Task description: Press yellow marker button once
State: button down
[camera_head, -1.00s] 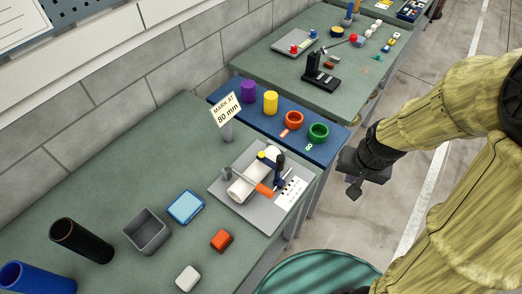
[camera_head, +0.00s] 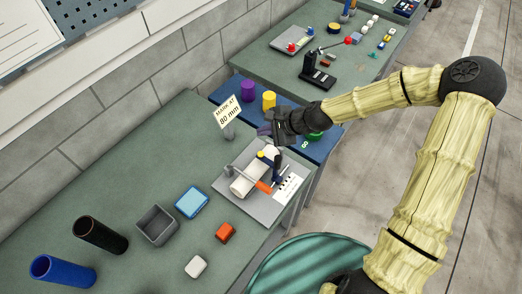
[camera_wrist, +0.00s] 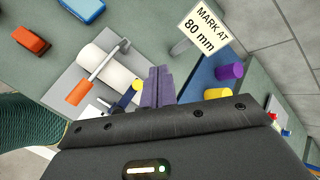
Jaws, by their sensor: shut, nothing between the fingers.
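The yellow marker button (camera_head: 262,154) is a small round cap on the marking fixture, beside a dark blue-black post (camera_head: 278,166). In the wrist view, the button (camera_wrist: 136,86) shows just left of my fingers, partly hidden. The fixture has a grey base plate (camera_head: 236,205), a white roll (camera_head: 245,183) and an orange-handled lever (camera_head: 264,187). My gripper (camera_head: 264,130) is shut and empty, above and behind the button in the head view, apart from it. Its purple fingers (camera_wrist: 158,86) are together in the wrist view. The fixture's far end is partly hidden by the gripper.
A "MARK AT 80 mm" sign (camera_head: 229,111) stands close left of my gripper. A blue shelf with purple (camera_head: 248,91) and yellow (camera_head: 269,100) cylinders lies behind. A grey bin (camera_head: 157,226), blue box (camera_head: 192,202) and orange block (camera_head: 225,232) stand nearer.

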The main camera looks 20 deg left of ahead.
aim_at(261, 154)
notch_tip(261, 154, down, 9)
jog(key=b, duration=0.7)
dwell(2.1)
jog(key=shift+f, duration=0.35)
jog(key=shift+f+b, duration=0.1)
jog(key=shift+b, duration=0.2)
